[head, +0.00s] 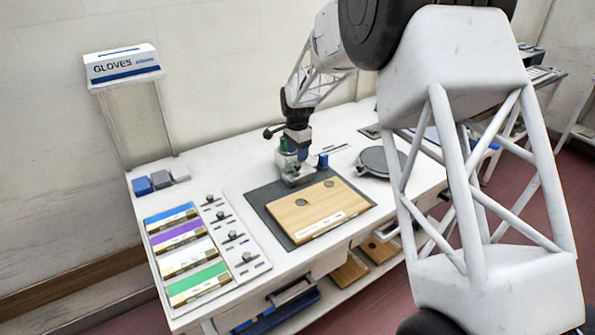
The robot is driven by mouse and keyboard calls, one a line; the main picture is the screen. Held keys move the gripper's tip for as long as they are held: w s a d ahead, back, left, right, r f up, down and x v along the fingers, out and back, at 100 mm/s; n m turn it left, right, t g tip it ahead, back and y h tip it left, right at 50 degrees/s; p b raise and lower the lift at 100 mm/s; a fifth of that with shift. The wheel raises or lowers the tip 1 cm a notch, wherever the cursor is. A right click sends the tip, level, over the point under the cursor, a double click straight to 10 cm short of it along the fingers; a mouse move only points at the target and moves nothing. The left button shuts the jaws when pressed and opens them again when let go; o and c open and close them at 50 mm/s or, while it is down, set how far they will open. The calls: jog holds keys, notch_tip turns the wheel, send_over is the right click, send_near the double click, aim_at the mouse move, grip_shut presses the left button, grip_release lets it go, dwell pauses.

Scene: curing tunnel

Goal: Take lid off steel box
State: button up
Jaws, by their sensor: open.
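My gripper (298,150) hangs over the white bench near its middle, pointing down, dark with small blue and green parts around it. A small grey metal block (298,178), which may be the steel box, stands right below it at the back edge of the dark mat. The gripper covers part of this block. I cannot make out a separate lid or tell whether the fingers touch it. The gripper is open.
A wooden board (318,212) lies on the dark mat (270,192). A round grey plate (378,162) sits to the right. Coloured trays (197,281) and a knobbed panel (232,236) fill the left. A glove box (121,62) stands on a raised shelf.

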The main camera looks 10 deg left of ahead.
aim_at(298, 164)
jog(key=shift+f, duration=2.45)
jog(key=c, duration=1)
jog(key=shift+r, duration=0.8)
notch_tip(298, 164, up, 2)
jog(key=shift+r, duration=0.1)
jog(key=s+d, duration=0.2)
jog(key=s, duration=0.3)
jog(key=s+d, duration=0.2)
jog(key=s, duration=0.2)
jog(key=s+d+r, duration=0.1)
jog(key=s+d, duration=0.1)
jog(key=s, duration=0.3)
jog(key=shift+s+d+r, duration=0.1)
jog(key=shift+s+d, duration=0.15)
jog(key=shift+s, duration=0.1)
